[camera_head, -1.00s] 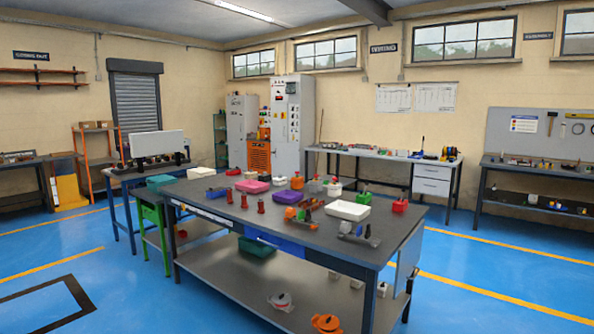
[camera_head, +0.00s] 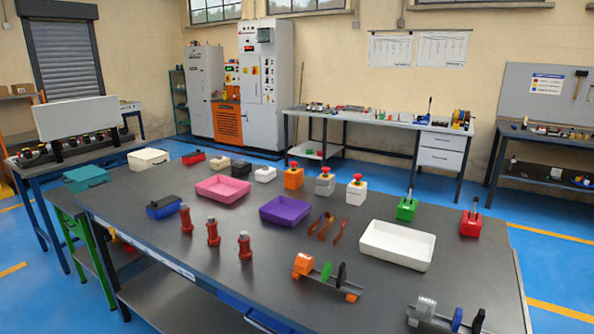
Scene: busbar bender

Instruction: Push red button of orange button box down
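The orange button box (camera_head: 293,179) stands on the dark workbench (camera_head: 160,225), toward its far side. Its red button (camera_head: 293,164) sits on top and is raised. Just right of it stand a grey button box (camera_head: 325,185) and a white button box (camera_head: 356,192), each with a red button on top. Neither of my grippers shows in the head view.
In front of the boxes lie a purple tray (camera_head: 285,210), copper-coloured pieces (camera_head: 328,227) and a white tray (camera_head: 397,244). A pink tray (camera_head: 222,188) and red insulators (camera_head: 213,231) are further left.

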